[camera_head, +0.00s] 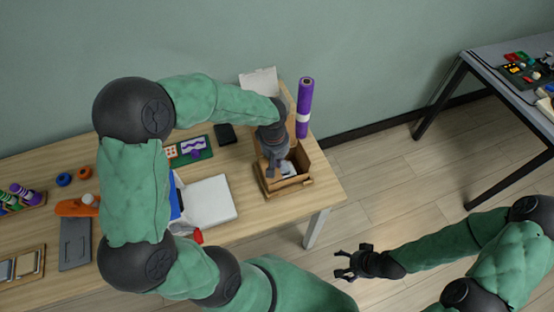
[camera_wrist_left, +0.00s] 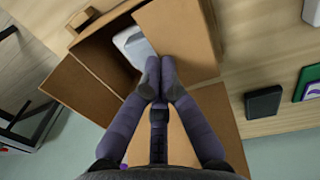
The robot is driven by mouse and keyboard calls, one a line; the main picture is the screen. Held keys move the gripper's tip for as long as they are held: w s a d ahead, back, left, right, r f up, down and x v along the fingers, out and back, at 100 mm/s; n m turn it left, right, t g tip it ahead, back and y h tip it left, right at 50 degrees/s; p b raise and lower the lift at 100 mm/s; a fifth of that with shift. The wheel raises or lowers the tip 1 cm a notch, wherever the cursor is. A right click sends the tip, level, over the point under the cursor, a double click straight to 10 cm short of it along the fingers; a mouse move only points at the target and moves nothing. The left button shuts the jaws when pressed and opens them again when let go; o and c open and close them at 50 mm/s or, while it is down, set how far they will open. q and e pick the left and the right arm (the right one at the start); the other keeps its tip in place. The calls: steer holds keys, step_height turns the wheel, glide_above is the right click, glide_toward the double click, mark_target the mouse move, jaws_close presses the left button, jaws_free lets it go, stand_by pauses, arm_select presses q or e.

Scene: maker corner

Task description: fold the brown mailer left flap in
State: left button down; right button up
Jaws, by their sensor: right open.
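The brown mailer (camera_head: 291,185) is an open cardboard box near the right end of the wooden table. In the left wrist view its flaps stand out around the opening, one of them a brown flap (camera_wrist_left: 75,90) at the left. Another flap (camera_wrist_left: 178,32) leans partly over the opening beside my fingers. A pale item (camera_wrist_left: 135,45) lies inside. My left gripper (camera_wrist_left: 160,78) has its fingertips together at the box opening, with nothing visible between them. In the head view it hides part of the box. My right gripper (camera_head: 350,265) is open and empty over the floor, away from the table.
A purple roll (camera_head: 304,108) stands behind the mailer, near a white sheet (camera_head: 259,82). A small dark box (camera_head: 225,134) and a white box (camera_head: 208,202) lie to its left. The table's right edge is close to the mailer. A second table (camera_head: 515,75) stands at the far right.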

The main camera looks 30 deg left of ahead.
arm_select(q)
steer(key=shift+d+f+b, duration=0.1)
steer(key=shift+f+b, duration=0.3)
steer(key=shift+f, duration=0.25)
steer(key=shift+s, duration=0.1)
steer(key=shift+d+f, duration=0.1)
steer(key=shift+r+p, duration=0.55)
steer(key=shift+r, duration=0.05)
steer(key=shift+w+r+p, duration=0.25)
steer(key=shift+r+p, duration=0.3)
steer(key=shift+r, duration=0.25)
step_height(320, 180, up, 4)
steer(key=p, duration=0.2)
steer(key=shift+s+f+p, duration=0.1)
steer(key=shift+s+p, duration=0.05)
steer(key=shift+p, duration=0.15)
step_height(320, 180, up, 9)
steer(key=p, duration=0.2)
